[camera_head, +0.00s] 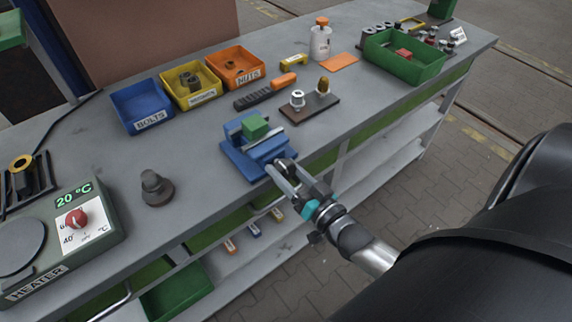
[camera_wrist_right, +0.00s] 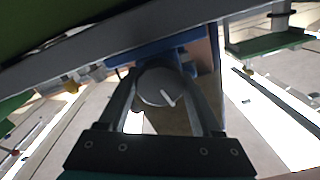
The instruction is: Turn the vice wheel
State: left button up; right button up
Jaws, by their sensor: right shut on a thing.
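The blue vice (camera_head: 248,160) is on the front edge of the grey workbench, with a green block (camera_head: 254,127) between its jaws. My right gripper (camera_head: 281,172) is at the front of the vice. In the right wrist view, the dark round vice wheel (camera_wrist_right: 161,87) with a white mark sits between the two fingers of my right gripper (camera_wrist_right: 164,92), which are shut on it. The blue vice body (camera_wrist_right: 165,46) shows behind the wheel. In the head view the wheel is mostly hidden by the fingers. My left gripper is not in view.
On the bench (camera_head: 205,150) stand a blue bolts bin (camera_head: 142,105), a yellow bin (camera_head: 193,86), an orange nuts bin (camera_head: 236,68) and a green tray (camera_head: 404,57). A heater (camera_head: 62,240) is at the left. A shelf (camera_head: 385,150) runs below the bench.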

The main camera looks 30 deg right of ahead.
jog(key=m, duration=0.2)
jog(key=shift+m+p, duration=0.4)
jog(key=shift+m, duration=1.4)
jog(key=o, duration=1.4)
jog(key=shift+f, duration=0.1)
